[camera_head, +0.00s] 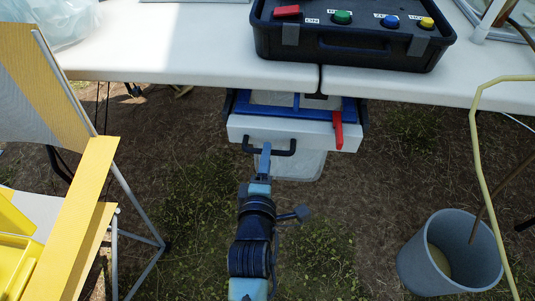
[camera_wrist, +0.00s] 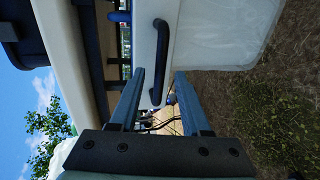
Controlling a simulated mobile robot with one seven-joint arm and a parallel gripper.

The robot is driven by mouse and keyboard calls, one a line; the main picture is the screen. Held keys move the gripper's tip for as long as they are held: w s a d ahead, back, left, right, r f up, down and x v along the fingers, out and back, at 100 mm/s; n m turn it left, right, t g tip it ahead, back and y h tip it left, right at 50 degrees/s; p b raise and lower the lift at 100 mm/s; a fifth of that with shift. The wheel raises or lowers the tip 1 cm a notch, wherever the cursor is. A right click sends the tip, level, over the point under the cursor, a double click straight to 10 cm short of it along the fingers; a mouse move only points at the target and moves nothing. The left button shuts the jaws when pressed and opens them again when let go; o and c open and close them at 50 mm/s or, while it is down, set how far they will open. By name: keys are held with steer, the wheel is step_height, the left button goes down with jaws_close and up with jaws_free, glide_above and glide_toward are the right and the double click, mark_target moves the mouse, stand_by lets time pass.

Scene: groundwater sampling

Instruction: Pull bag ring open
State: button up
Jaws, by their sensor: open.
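A pull-out unit with a white front panel (camera_head: 307,134) and a blue inner frame (camera_head: 346,106) sits under the table; I take it to be the bag ring. A translucent bag (camera_head: 300,167) hangs below it and also shows in the wrist view (camera_wrist: 215,35). A black bar handle (camera_head: 284,153) is on the front panel; it also shows in the wrist view (camera_wrist: 161,50). My gripper (camera_head: 266,150) is at the handle's left part. In the wrist view my gripper (camera_wrist: 160,74) is open, with the handle's lower end appearing between its fingers. Contact cannot be told.
A red lever or tag (camera_head: 338,130) hangs at the panel's right. A black case with coloured knobs (camera_head: 350,45) stands on the white table (camera_head: 180,45). A folding chair (camera_head: 75,210) is at left, a grey bucket (camera_head: 415,265) at right. Grass lies between.

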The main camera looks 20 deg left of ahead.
steer(key=shift+b+x, duration=0.45)
steer(key=shift+x, duration=1.05)
jaws_close()
stand_by(0.4)
